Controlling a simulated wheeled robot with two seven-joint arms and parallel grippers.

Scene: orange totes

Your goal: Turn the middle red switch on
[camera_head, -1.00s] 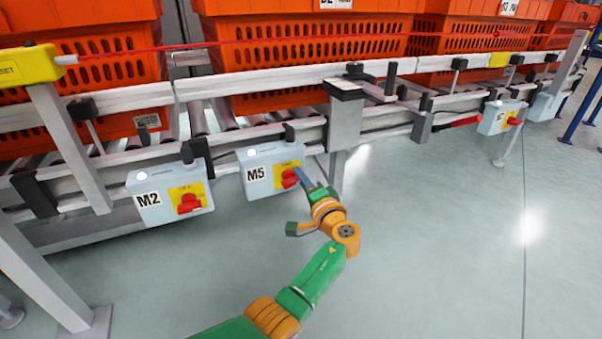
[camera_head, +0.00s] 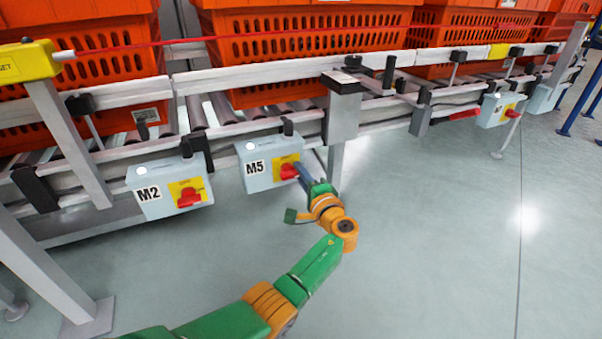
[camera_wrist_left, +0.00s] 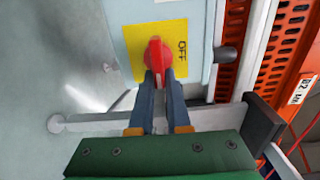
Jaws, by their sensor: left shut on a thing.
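The red switch (camera_head: 288,171) sits on a yellow plate on the grey box marked M5 (camera_head: 256,168). In the left wrist view the red switch (camera_wrist_left: 157,58) stands on the yellow plate (camera_wrist_left: 180,42), with the word OFF readable beside it. My left gripper (camera_head: 299,172) reaches the M5 box from the front right. In the wrist view its two blue fingers (camera_wrist_left: 160,84) are on either side of the red knob's near end, shut on it. The fingertips hide part of the knob in the head view. My right gripper is not in view.
Another grey box marked M2 (camera_head: 168,186) with a red switch (camera_head: 189,197) hangs to the left. A further box (camera_head: 497,110) is at the far right. Orange totes (camera_head: 310,45) stand on the roller conveyor above.

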